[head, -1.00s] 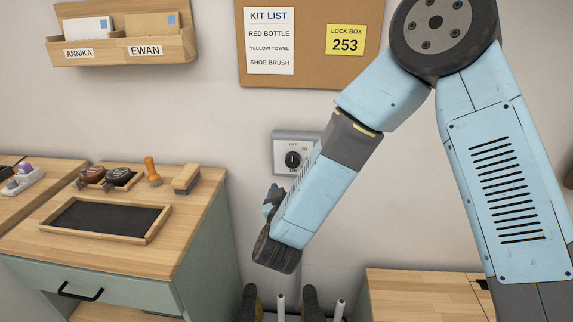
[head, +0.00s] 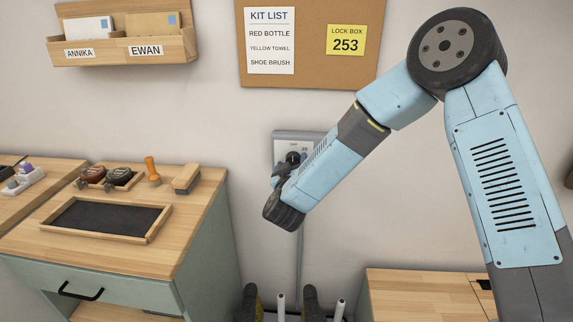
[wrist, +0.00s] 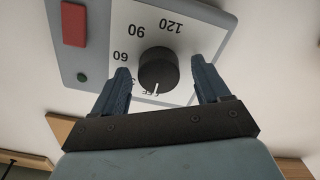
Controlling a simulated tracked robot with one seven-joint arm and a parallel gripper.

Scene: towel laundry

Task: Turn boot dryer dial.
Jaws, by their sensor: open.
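The boot dryer dial (wrist: 158,70) is a round black knob with a white pointer line on a white scale plate. The plate shows 60, 90, 120 and a partly hidden OFF, and the pointer is at the OFF mark. The dial also shows small in the head view (head: 293,158), on a grey wall-mounted control box (head: 280,136). My gripper (wrist: 163,84) is open, with one blue finger on each side of the dial. Gaps show between the fingers and the dial in the wrist view. In the head view my arm hides part of the box and most of the gripper.
Boots (head: 250,302) stand on the dryer below. A cabinet (head: 200,232) stands to the left and a wooden bench (head: 420,290) to the right.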

